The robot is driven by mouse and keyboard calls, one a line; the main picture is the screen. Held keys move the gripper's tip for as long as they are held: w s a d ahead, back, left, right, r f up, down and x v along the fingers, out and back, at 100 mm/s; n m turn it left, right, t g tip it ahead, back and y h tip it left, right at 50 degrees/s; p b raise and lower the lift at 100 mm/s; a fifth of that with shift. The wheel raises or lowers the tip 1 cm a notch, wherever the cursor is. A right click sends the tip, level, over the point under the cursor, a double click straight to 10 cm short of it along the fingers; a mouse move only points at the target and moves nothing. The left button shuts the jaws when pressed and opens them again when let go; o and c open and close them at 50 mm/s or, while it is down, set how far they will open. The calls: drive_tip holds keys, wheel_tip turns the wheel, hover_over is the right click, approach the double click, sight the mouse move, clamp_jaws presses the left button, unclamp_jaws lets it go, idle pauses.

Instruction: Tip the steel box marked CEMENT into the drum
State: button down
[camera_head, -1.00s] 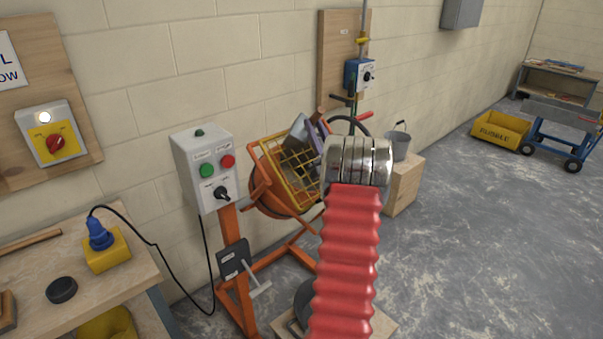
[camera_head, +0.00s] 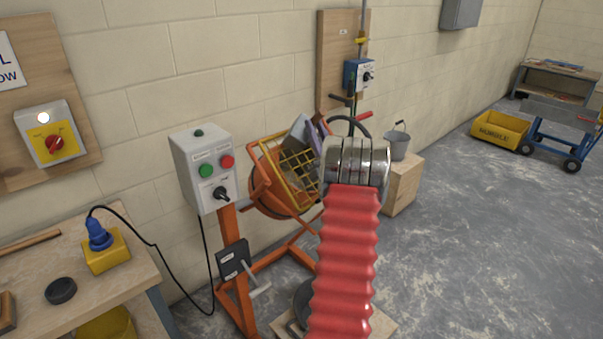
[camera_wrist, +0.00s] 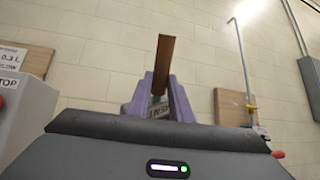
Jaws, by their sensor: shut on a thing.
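In the head view the steel box (camera_head: 297,133) is a tilted grey shape above the drum's yellow grid. In the wrist view a small part of the box with partly readable lettering (camera_wrist: 133,110) shows behind my fingers. My gripper (camera_wrist: 162,86) has purple fingers shut on a brown bar, which looks like the box's handle. One purple finger also shows in the head view (camera_head: 317,134). The orange drum (camera_head: 268,190) is tipped, its mouth covered by the yellow grid (camera_head: 298,162). My arm hides part of the drum's right side. The box's inside is hidden.
A grey control box (camera_head: 205,165) on an orange post stands left of the drum. A bucket (camera_head: 397,142) on a wooden block (camera_head: 404,187) stands to the right. A workbench (camera_head: 120,268) is at lower left. The floor at right is open before a yellow tub (camera_head: 499,130).

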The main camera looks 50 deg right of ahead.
drive_tip(key=shift+r, duration=0.1)
drive_tip(key=w+r+n+y, duration=0.1)
drive_tip(key=n+y, duration=0.1)
drive_tip(key=w+a+r+n+y, duration=0.1)
drive_tip(key=w+r+y, duration=0.1)
drive_tip(key=w+a+r+n+g+y, duration=0.1)
drive_tip(key=n+y, duration=0.1)
drive_tip(key=shift+w+r+n, duration=0.15)
drive_tip(key=shift+w+n, duration=0.15)
drive_tip(key=shift+w, duration=0.25)
